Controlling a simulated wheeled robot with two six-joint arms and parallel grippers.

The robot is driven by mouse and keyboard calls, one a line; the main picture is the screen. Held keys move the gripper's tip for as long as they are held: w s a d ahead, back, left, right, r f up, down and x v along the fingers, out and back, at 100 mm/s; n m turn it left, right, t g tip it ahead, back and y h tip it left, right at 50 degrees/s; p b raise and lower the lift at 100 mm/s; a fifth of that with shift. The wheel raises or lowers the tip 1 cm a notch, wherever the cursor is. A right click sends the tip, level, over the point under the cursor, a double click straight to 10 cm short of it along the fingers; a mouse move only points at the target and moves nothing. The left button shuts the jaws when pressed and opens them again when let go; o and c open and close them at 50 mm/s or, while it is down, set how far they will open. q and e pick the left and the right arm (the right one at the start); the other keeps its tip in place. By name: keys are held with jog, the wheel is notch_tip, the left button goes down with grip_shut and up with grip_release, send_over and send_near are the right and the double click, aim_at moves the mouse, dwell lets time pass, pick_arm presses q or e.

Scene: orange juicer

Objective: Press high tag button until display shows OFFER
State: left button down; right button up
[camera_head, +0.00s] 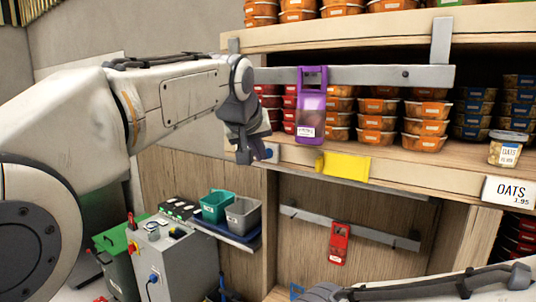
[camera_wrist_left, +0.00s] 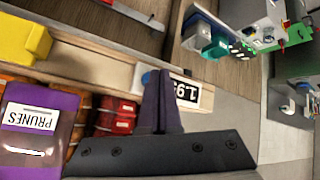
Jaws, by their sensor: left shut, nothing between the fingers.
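My left gripper (camera_head: 245,150) is shut and empty at the shelf's front edge, left of the purple holder. In the left wrist view its dark fingers (camera_wrist_left: 160,100) are together in front of a white price tag (camera_wrist_left: 187,92). I cannot tell whether the fingers touch a button. My right gripper is out of view.
A purple holder (camera_head: 311,118) labelled PRUNES hangs on a grey rail (camera_head: 385,75). A yellow block (camera_head: 345,166) sits on the shelf edge. An OATS tag (camera_head: 509,191) is at right. A red holder (camera_head: 339,241) hangs lower. A grey control box (camera_head: 165,258) stands below left.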

pick_arm(q)
jog(key=shift+w+d+p, duration=0.25)
jog(key=shift+w+p, duration=0.05)
dwell(0.5)
dwell(0.4)
jog(key=shift+s+a+b, duration=0.5)
jog(key=shift+s+a, duration=0.05)
jog(key=shift+s, duration=0.1)
jog(key=shift+s+a+b, duration=0.7)
jog(key=shift+s+a, duration=0.05)
jog(key=shift+s, duration=0.3)
jog(key=shift+s+a+b, duration=0.65)
jog(key=shift+s+a, duration=0.05)
jog(key=shift+s, duration=0.3)
